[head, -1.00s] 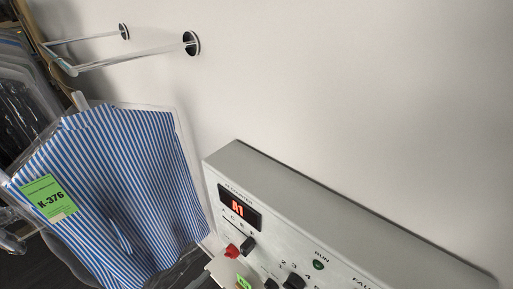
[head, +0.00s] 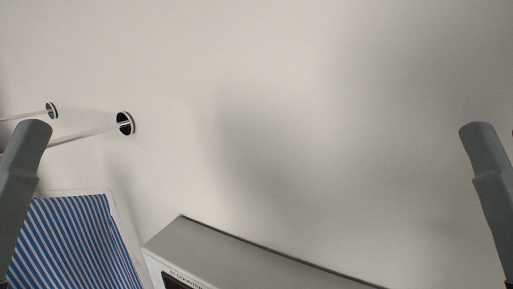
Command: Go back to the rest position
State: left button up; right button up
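Two grey parts of my own arms show at the sides of the head view, one at the left edge and one at the right edge. A blue and white striped shirt (head: 75,245) in a clear cover hangs at the lower left, partly behind my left arm part. The garment rail (head: 85,133) runs from round wall mounts at the upper left, and my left arm part hides some of it.
A grey control box (head: 230,255) is fixed at the bottom centre, with only its top and a sliver of its front in view. The pale wall (head: 300,100) fills the rest and is clear between my two arm parts.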

pick_arm(q)
notch_tip(320, 180, up, 14)
jog(key=p, duration=1.1)
jog(key=shift+h, duration=0.3)
pick_arm(e)
notch_tip(320, 180, up, 14)
jog(key=shift+r, duration=0.15)
pick_arm(q)
jog(key=shift+w+r, duration=0.1)
dwell(1.2)
